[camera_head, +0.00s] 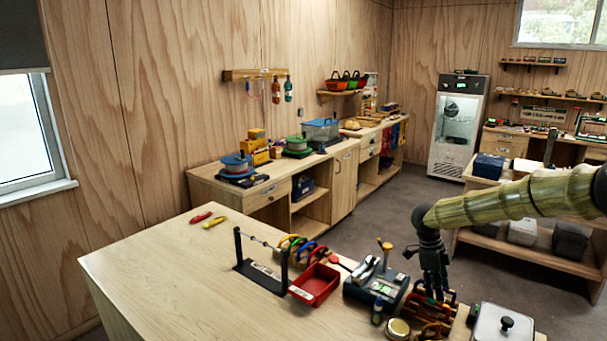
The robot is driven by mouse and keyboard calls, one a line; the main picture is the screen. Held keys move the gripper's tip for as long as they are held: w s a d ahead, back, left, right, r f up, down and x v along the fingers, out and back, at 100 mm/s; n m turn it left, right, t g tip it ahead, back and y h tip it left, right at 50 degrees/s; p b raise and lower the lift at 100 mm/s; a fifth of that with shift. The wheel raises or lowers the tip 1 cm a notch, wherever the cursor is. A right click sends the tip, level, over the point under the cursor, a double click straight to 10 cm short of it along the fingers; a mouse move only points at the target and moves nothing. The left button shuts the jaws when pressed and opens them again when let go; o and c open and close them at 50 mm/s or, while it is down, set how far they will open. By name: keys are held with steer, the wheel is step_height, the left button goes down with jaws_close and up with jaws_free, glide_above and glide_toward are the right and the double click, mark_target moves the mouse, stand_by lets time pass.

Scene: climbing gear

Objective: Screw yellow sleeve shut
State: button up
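A row of coloured carabiner-like loops stands on the near wooden bench, with a yellow one (287,241) at its left end. Its sleeve is too small to make out. My gripper (437,296) points down over a rack of orange and red pieces (428,313) at the bench's right side. The fingertips reach in among these pieces and are dark and small. I cannot tell whether they are open, shut or touching anything. A yellow-topped knob (386,246) stands behind a blue-grey device (376,284).
A red tray (314,285) and a black stand with a crossbar (262,275) are left of the device. A round tin (398,328) and a lidded grey box (502,325) flank the rack. Red (201,217) and yellow (215,222) tools lie farther left. The bench's left part is clear.

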steer(key=shift+w+d, duration=0.3)
steer(key=shift+w, duration=0.1)
stand_by(0.3)
steer(key=shift+r+p, duration=1)
steer(key=shift+r, duration=0.4)
steer(key=shift+s, duration=0.1)
steer(key=shift+s+a+p, duration=0.3)
steer(key=shift+s+a, duration=0.15)
steer(key=shift+s, duration=0.05)
steer(key=shift+f, duration=0.1)
steer(key=shift+f+b, duration=0.45)
steer(key=shift+f, duration=0.9)
steer(key=shift+w+d, duration=0.1)
steer(key=shift+w, duration=0.2)
